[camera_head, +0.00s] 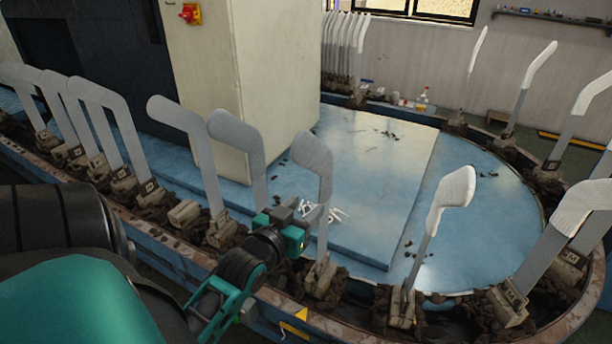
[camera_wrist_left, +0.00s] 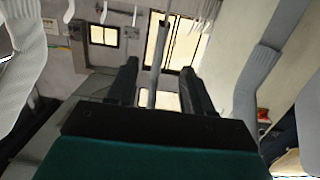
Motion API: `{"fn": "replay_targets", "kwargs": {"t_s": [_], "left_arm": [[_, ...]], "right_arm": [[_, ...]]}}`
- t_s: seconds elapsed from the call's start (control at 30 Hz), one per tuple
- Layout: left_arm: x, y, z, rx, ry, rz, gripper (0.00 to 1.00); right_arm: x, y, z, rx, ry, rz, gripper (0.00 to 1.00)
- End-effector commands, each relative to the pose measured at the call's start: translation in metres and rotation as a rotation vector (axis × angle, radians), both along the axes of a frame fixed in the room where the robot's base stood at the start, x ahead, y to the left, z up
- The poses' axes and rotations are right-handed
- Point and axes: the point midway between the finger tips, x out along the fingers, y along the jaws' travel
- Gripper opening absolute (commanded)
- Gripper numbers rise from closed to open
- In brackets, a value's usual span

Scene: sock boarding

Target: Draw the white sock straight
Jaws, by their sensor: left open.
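A white sock (camera_head: 452,195) sits over the top of a grey upright board, right of centre. It covers only the upper part, and the board below it is bare. A large pale ribbed fabric (camera_wrist_left: 24,45) shows at the left edge of the left wrist view; I cannot tell which sock it is. My left gripper (camera_head: 292,228) is open beside the board with a grey cover (camera_head: 315,160), left of the white sock and apart from it. In the left wrist view, a thin grey board (camera_wrist_left: 158,60) shows between the open fingers (camera_wrist_left: 158,88). My right gripper is not in view.
Several grey boards (camera_head: 110,110) stand in clamps along the rim at left; more with white socks (camera_head: 585,205) stand at right. A cream cabinet (camera_head: 240,70) rises behind. The blue table top (camera_head: 380,180) is mostly clear, with small white pieces (camera_head: 325,211) near my gripper.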

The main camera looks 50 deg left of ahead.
Motion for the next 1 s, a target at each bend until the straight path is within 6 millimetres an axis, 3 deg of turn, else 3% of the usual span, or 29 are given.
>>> {"fn": "replay_targets", "kwargs": {"t_s": [0.33,0.7,1.0], "left_arm": [[0.028,0.009,-0.004,0.001,-0.001,0.0,0.51],[0.063,0.019,-0.011,0.002,0.0,-0.001,0.51],[0.081,0.025,-0.012,0.002,0.001,-0.001,0.51]], "right_arm": [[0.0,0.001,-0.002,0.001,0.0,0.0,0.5],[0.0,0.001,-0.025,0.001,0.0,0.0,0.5],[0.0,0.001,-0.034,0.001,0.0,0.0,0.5]]}}
